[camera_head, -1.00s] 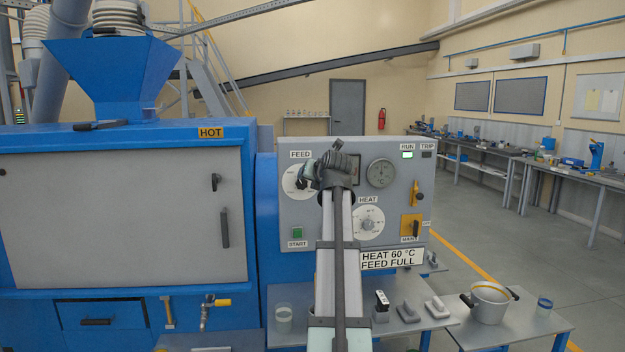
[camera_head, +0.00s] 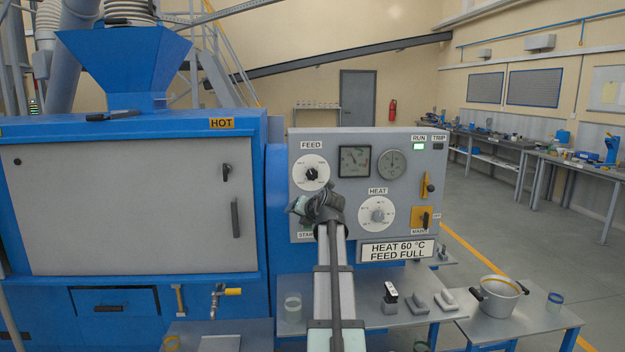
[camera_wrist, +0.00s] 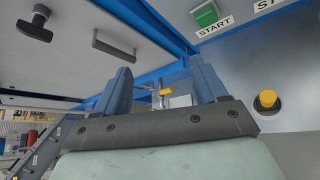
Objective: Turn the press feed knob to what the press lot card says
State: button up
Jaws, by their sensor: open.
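The feed knob (camera_head: 311,174) is a black knob on a white dial under the FEED label, at the panel's upper left. Its pointer setting is too small to read. The lot card (camera_head: 397,251) below the panel reads "HEAT 60 °C FEED FULL". The heat knob (camera_head: 377,213) is a pale knob on a white dial, right of my gripper. My gripper (camera_head: 300,206) is in front of the panel, below the feed knob and apart from it, covering the start button and part of its label. In the wrist view its two fingers (camera_wrist: 160,88) are spread and empty; the green start button (camera_wrist: 206,14) shows beyond them.
Two gauges (camera_head: 354,161) sit right of the feed knob. A yellow lever (camera_head: 427,186) and main switch (camera_head: 424,218) are at the panel's right. The blue machine marked HOT (camera_head: 222,123) stands left. A pot (camera_head: 497,296) and small parts occupy the low tables.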

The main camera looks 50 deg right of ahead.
jog(key=w+a+m+t+y, duration=0.3)
jog(key=a+m+t, duration=0.4)
jog(key=t, duration=0.1)
jog(key=m+g+h, duration=0.4)
jog(key=m+h, duration=1)
jog(key=m, duration=1.3)
send_near(312, 176)
jog(key=x, duration=0.9)
jog(key=c, duration=1.1)
